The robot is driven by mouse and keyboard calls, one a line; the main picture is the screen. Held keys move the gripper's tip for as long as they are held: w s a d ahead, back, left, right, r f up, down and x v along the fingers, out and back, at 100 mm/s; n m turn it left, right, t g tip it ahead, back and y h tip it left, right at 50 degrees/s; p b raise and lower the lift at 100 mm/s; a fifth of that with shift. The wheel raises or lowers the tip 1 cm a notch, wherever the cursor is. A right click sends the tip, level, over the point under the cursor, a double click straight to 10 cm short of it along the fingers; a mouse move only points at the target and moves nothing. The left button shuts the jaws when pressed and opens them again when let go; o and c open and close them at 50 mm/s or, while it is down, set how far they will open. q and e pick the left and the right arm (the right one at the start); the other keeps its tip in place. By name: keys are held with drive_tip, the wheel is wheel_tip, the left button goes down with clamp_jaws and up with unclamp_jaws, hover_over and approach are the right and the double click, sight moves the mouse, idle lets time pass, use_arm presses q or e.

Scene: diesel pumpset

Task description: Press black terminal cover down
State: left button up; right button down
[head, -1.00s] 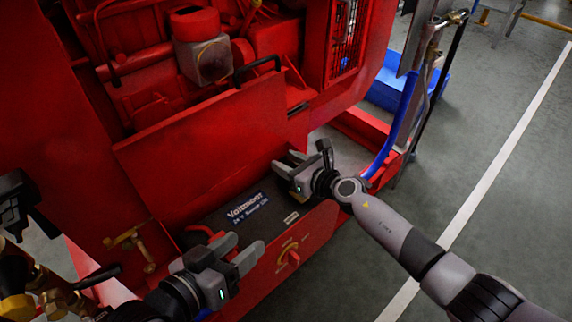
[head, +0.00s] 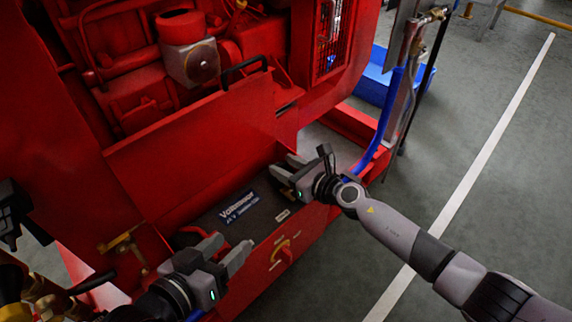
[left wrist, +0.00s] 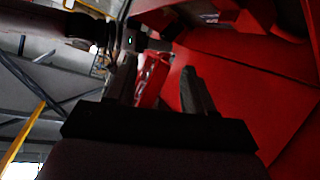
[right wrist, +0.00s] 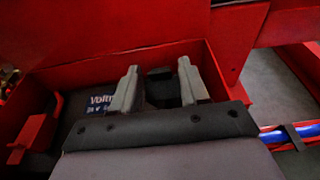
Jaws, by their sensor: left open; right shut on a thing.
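A black battery (head: 245,212) with a blue label sits in the open red box. In the right wrist view its label (right wrist: 102,102) shows at left. My right gripper (head: 284,165) is at the battery's far right end. In the right wrist view the gripper (right wrist: 158,80) has its fingers on both sides of a small black terminal cover (right wrist: 160,76) and is shut on it. Whether the cover sits fully down cannot be told. My left gripper (head: 230,246) is open and empty over the near left end of the battery. A red terminal cover (right wrist: 36,130) is at that end.
The red box's raised lid (head: 200,140) stands behind the battery. A blue hose (head: 378,140) and blue tray (head: 385,75) are at the right. Brass valves (head: 30,295) are at the lower left. The floor at right is clear.

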drive_tip(key=shift+s+d+f, duration=0.15)
drive_tip(key=shift+s+f, duration=0.05)
drive_tip(key=shift+f, duration=0.25)
drive_tip(key=shift+s+d+f, duration=0.15)
drive_tip(key=shift+f, duration=0.3)
drive_tip(key=c, duration=0.9)
unclamp_jaws()
use_arm(q)
drive_tip(key=shift+d+r, duration=0.1)
drive_tip(key=shift+d, duration=0.05)
use_arm(e)
drive_tip(key=shift+w+r, duration=0.1)
drive_tip(key=shift+r, duration=0.1)
drive_tip(key=shift+d+r+p, duration=0.15)
drive_tip(key=shift+p, duration=0.15)
use_arm(q)
drive_tip(key=shift+s+a+r+m+y+p, duration=0.2)
drive_tip(key=shift+a+y+p, duration=0.25)
drive_tip(key=shift+a+p, duration=0.3)
drive_tip(key=shift+s+a+r+m+y+p, duration=0.1)
drive_tip(key=shift+s+a+r+y+p, duration=0.15)
drive_tip(key=shift+a+y+p, duration=0.35)
use_arm(e)
drive_tip(key=shift+v, duration=3.4)
